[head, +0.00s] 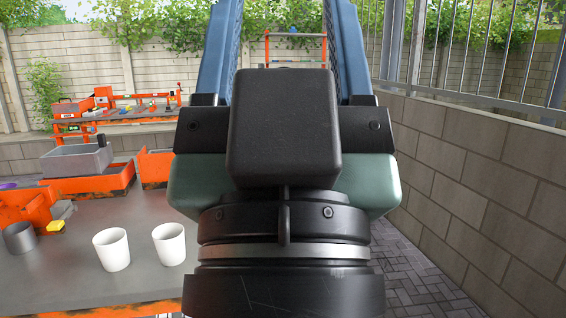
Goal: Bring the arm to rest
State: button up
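My gripper (284,30) fills the middle of the head view, close to the camera. Its two blue fingers point up and away and stand wide apart, with their tips at or past the top edge. Only background shows between the fingers, so it looks open and empty. My dark wrist and the green-grey gripper body hide much of the scene behind. A grey worktable (65,265) lies to the left of and beyond my wrist.
Two white cups (112,250) (169,244) and a dark grey cup (20,238) stand on the worktable. Behind are a grey bin (76,162) and orange equipment (155,168). A block wall (480,165) with metal railing runs along the right. Brick paving (425,280) lies between.

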notch_tip(320, 180, up, 20)
jog(key=p, duration=1.7)
jog(key=shift+f, duration=0.25)
